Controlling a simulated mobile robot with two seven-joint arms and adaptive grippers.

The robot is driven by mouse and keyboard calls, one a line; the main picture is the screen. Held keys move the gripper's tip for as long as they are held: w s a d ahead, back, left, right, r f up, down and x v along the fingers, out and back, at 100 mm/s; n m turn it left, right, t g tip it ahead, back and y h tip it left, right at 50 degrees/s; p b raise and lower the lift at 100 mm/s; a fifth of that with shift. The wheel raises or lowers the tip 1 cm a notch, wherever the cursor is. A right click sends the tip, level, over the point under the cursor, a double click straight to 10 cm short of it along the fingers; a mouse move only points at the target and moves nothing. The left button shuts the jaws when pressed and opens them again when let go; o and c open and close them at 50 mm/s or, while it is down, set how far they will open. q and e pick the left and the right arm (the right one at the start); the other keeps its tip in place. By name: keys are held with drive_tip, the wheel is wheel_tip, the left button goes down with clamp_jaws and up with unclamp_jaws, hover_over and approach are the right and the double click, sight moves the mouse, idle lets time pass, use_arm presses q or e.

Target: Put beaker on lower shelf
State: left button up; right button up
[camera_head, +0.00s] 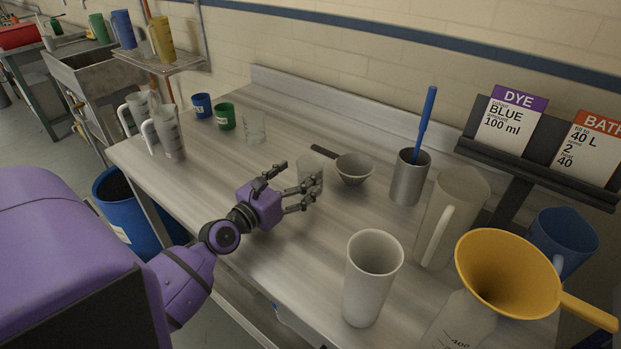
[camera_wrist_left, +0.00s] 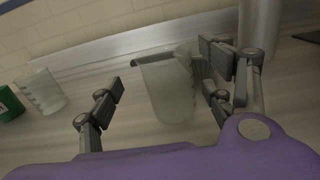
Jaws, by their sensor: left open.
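A clear beaker (camera_head: 311,166) stands upright on the steel table (camera_head: 215,165), just beyond my left gripper's fingers. My left gripper (camera_head: 298,183) is open and low over the table. In the left wrist view the beaker (camera_wrist_left: 167,88) is between the spread fingers, closer to the right-hand ones; I cannot tell whether they touch. A second clear beaker (camera_head: 254,127) stands farther back, beside a green cup (camera_head: 225,116). Under the table's front edge a lower surface (camera_head: 240,318) shows only partly. My right gripper is not in view.
A strainer (camera_head: 354,168) lies right of the beaker, near a steel cup (camera_head: 408,180) with a blue stick. A white cup (camera_head: 371,275), a jug (camera_head: 455,215) and a yellow funnel (camera_head: 503,270) stand front right. Two measuring jugs (camera_head: 168,135) stand left. A blue bin (camera_head: 125,200) is on the floor.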

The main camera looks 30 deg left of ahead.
sight(318, 163)
use_arm(q)
drive_tip(key=w, duration=0.2)
drive_tip(key=w+d, duration=0.1)
drive_tip(key=w, duration=0.1)
drive_tip(key=shift+w+d+f+p, duration=0.1)
drive_tip(key=shift+w+p, duration=0.2)
drive_tip(key=shift+w, duration=0.05)
drive_tip(key=shift+w+f, duration=0.1)
drive_tip(key=shift+w, duration=0.2)
drive_tip(key=shift+s, duration=0.1)
drive_tip(key=shift+c, duration=0.5)
drive_tip(key=c, duration=1.3)
